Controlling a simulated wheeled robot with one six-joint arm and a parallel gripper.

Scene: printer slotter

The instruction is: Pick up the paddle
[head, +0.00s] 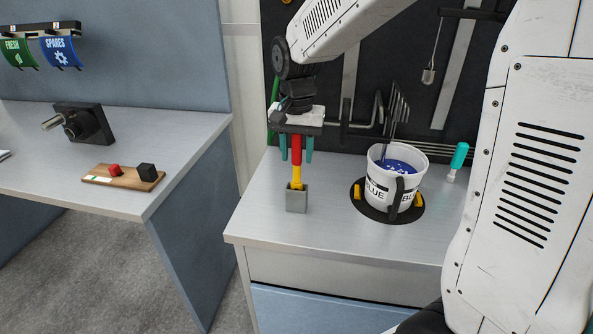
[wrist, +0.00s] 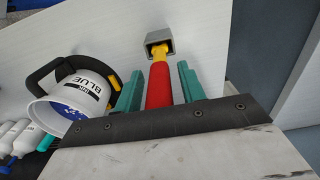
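A tool with a red handle and a yellow lower part (head: 296,152), which I take to be the paddle, stands upright in a small grey square holder (head: 297,201) on the light bench. Its lower end is hidden inside the holder. My gripper (head: 296,160) is above the holder, pointing down, with its teal fingers on either side of the red handle. The wrist view also shows the red handle (wrist: 159,88) between the fingers, with a gap on each side, and the grey holder (wrist: 159,42) beyond the fingertips. My gripper is open and not closed on the handle.
A white bucket marked BLUE (head: 379,192), with blue ink inside, stands on a dark round base to the right. A dark tool board (head: 335,85) is at the back. Another bench (head: 190,135) is at left, across a gap.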

